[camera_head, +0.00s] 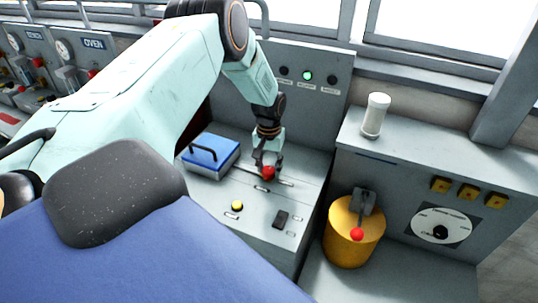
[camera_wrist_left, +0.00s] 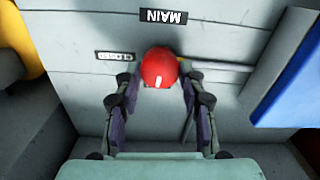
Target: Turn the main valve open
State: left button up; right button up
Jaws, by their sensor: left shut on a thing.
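The main valve's red knob (camera_head: 268,173) stands on the sloped grey console in front of me. In the left wrist view the red knob (camera_wrist_left: 159,68) lies between the two fingers of my left gripper (camera_wrist_left: 159,85), which is shut on it. A "MAIN" label (camera_wrist_left: 163,16) shows upside down beyond the knob. A "CLOSED" label (camera_wrist_left: 115,56) sits close to the knob on its left there. In the head view my left gripper (camera_head: 267,163) reaches down onto the knob from above. The valve's lever below the knob is mostly hidden. My right gripper is not in view.
A blue box with a dark handle (camera_head: 212,152) is left of the knob. A yellow button (camera_head: 237,206) and a dark switch (camera_head: 281,219) lie nearer. A yellow drum with a red-tipped lever (camera_head: 352,238) stands right. A green lamp (camera_head: 307,76) is lit behind.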

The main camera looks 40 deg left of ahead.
aim_at(269, 169)
pick_arm(q)
jog(key=shift+w+a+r+n, duration=0.1)
jog(key=shift+w+r+n, duration=0.1)
jog(key=shift+n, duration=0.4)
jog(key=o, duration=1.1)
jog(key=shift+s+f, duration=0.15)
jog(key=shift+o, duration=0.2)
notch_tip(269, 169, up, 12)
jog(key=shift+s, duration=0.1)
dwell(0.3)
